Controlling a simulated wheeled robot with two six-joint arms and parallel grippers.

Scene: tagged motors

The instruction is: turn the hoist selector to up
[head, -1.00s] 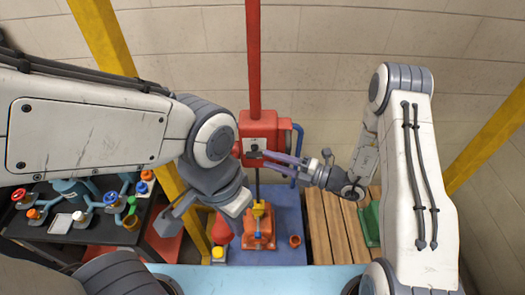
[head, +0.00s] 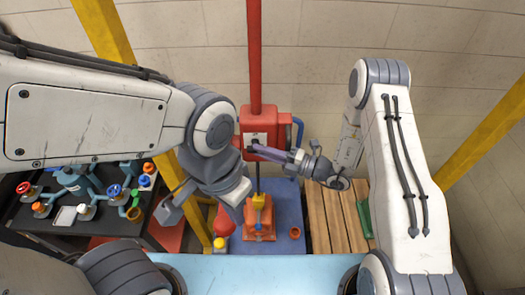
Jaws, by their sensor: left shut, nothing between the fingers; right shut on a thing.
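The hoist (head: 281,133) is a red box under a red vertical post. Its front carries a pale plate with the dark selector (head: 252,139), mostly covered by my fingertips. My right gripper (head: 254,149) reaches in from the right, its purple fingers shut on the selector. The selector's exact angle and markings are too small to read. My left gripper (head: 238,200) hangs lower, left of the hoist chain. It is shut and empty, with its fingers mostly hidden behind its own body.
A yellow hook block (head: 259,201) hangs below the hoist, above an orange motor (head: 259,230) on a blue surface (head: 285,215). A wooden pallet (head: 325,215) lies to the right. A black table (head: 110,228) with coloured valves stands left. Yellow posts flank the area.

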